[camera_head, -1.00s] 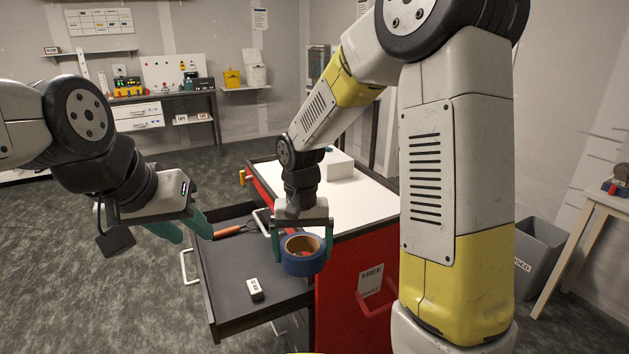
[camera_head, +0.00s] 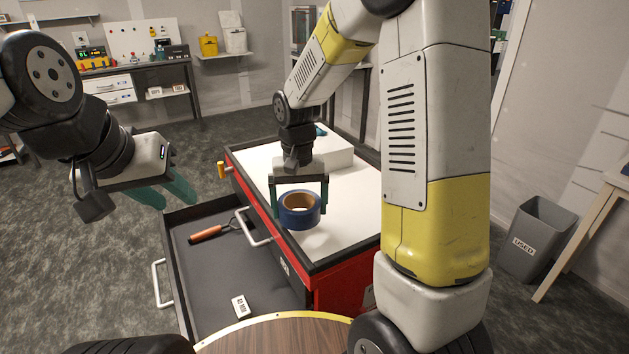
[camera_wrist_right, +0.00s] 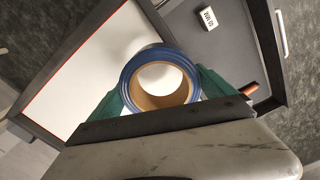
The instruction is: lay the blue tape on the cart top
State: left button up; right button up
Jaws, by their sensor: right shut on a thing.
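The blue tape (camera_head: 300,222) is a roll with a tan cardboard core. My right gripper (camera_head: 299,207) is shut on it, with a green finger on each side. The roll is over the front part of the white cart top (camera_head: 345,215), near its dark rim; a faint shadow shows under it, and I cannot tell how high above it is. In the right wrist view the tape (camera_wrist_right: 131,88) sits between the green fingers (camera_wrist_right: 160,95). My left gripper (camera_head: 165,192) is empty, its green fingers apart, left of the cart above the floor.
An open drawer (camera_head: 205,270) of the red cart holds an orange-handled tool (camera_head: 210,233) and a small white labelled block (camera_head: 240,306). A white box (camera_head: 330,152) stands at the back of the cart top. A grey bin (camera_head: 535,240) is at the right.

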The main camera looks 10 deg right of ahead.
send_over(328, 209)
jog(key=shift+s+a+f, duration=0.1)
jog(key=shift+f, duration=2.25)
jog(key=shift+f, duration=0.1)
jog(key=o, duration=1.1)
jog(key=shift+o, duration=0.2)
notch_tip(328, 209, up, 12)
jog(key=s+r+t+y, duration=0.1)
jog(key=s+r+t, duration=0.2)
jog(key=s+r, duration=0.8)
jog(key=s+a+n+t+y, duration=0.1)
jog(key=s+a+t, duration=0.1)
jog(key=s, duration=1.1)
jog(key=shift+s+f+t, duration=0.2)
jog(key=shift+f+t, duration=0.25)
jog(key=shift+t, duration=0.15)
